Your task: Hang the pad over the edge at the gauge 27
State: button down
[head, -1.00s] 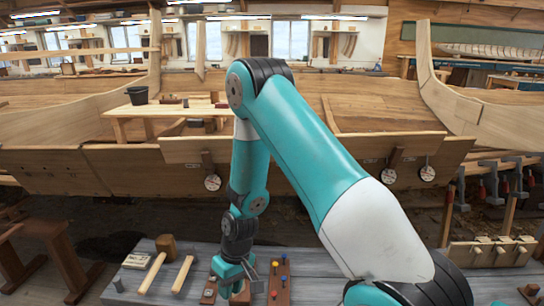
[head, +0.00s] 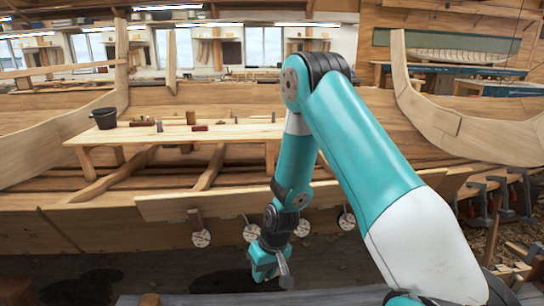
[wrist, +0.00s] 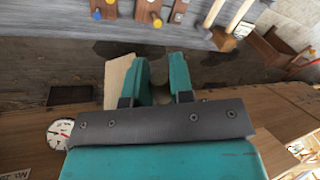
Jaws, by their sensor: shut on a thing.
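My gripper (head: 275,272) hangs low in front of the hull, beyond the grey bench. In the wrist view its two teal fingers (wrist: 163,82) are close together. A pale tan flat piece (wrist: 117,78) shows beside the left finger, mostly hidden by it; it appears to be the pad, held in the jaws. Several round white gauges hang below the long plank (head: 300,193) on the hull: one at the left (head: 201,239), one near the gripper (head: 251,233), two to the right (head: 302,228) (head: 346,221). Their numbers are unreadable. One gauge (wrist: 60,133) shows in the wrist view.
The grey bench (head: 250,299) crosses the bottom; the wrist view shows mallets (wrist: 222,38) and peg blocks (wrist: 149,10) on it. Clamps (head: 490,200) hang at the right.

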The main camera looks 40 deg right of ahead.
jog(key=w+d+r+m+t+h+p, duration=0.1)
jog(key=w+d+r+m+t+p, duration=0.15)
jog(key=r+p, duration=1.1)
jog(key=w+d+r+m+t+h+p, duration=0.1)
jog(key=w+d+r+p, duration=0.15)
jog(key=r+p, duration=1.1)
jog(key=w+d+f+b, duration=0.1)
jog(key=f+b, duration=0.4)
jog(key=w+d+f+b, duration=0.1)
jog(key=f+b, duration=0.4)
jog(key=b, duration=0.1)
jog(key=w+d+f+b, duration=0.1)
jog(key=w+f+b, duration=0.1)
jog(key=f+b, duration=0.3)
jog(key=shift+w+d+b, duration=0.1)
jog(key=shift+d+b, duration=0.1)
jog(key=shift+b, duration=0.3)
jog(key=shift+f, duration=0.15)
jog(key=c, duration=0.9)
grip_release()
jog(key=b+v, duration=0.4)
jog(key=v, duration=1.3)
jog(key=shift+d+r, duration=0.2)
